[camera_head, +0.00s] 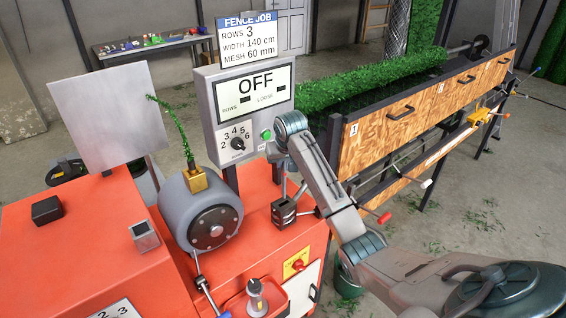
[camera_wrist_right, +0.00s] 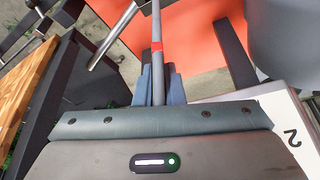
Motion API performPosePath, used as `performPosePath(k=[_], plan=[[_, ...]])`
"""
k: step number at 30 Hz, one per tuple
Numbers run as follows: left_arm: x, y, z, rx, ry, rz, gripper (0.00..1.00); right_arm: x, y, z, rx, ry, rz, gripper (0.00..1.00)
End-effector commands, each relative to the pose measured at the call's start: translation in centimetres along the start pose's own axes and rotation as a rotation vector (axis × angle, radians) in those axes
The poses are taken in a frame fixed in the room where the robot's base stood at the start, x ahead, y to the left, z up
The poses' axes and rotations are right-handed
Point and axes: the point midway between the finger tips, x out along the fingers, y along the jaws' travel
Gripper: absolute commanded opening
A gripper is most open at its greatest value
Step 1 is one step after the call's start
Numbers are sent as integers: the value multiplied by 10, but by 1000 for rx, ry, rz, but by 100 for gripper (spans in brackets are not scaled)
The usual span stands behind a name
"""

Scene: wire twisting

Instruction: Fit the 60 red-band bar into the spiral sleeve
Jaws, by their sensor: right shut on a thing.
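My right gripper (camera_wrist_right: 160,84) is shut on a grey bar with a red band (camera_wrist_right: 157,46), seen in the right wrist view. The bar runs straight out beyond the fingertips, against orange metal. In the head view my right arm reaches up from the lower right to the console, and its gripper (camera_head: 274,153) is small and partly hidden by the wrist; I cannot make out the bar there. A grey drum-shaped machine (camera_head: 172,212) stands on the red bench with a brass block on top. I cannot clearly identify the spiral sleeve. My left gripper is not in view.
A control box (camera_head: 240,100) reads OFF, with a dial and green button. A dark block (camera_head: 284,212) sits on the red bench (camera_head: 110,225) below my wrist. A wooden-fronted rack (camera_head: 420,115) with coloured-tipped rods stands at the right. A red tray (camera_head: 243,302) lies in front.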

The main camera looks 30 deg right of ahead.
Motion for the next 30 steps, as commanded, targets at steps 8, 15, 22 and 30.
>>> performPosePath(k=[8,15,22,30], plan=[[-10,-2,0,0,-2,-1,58,10,0,4,0,4,0,0],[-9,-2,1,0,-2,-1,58,13,0,5,0,3,0,0],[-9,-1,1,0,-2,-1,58,20,0,8,0,4,0,0],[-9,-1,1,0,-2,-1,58,22,0,9,0,3,0,29]])
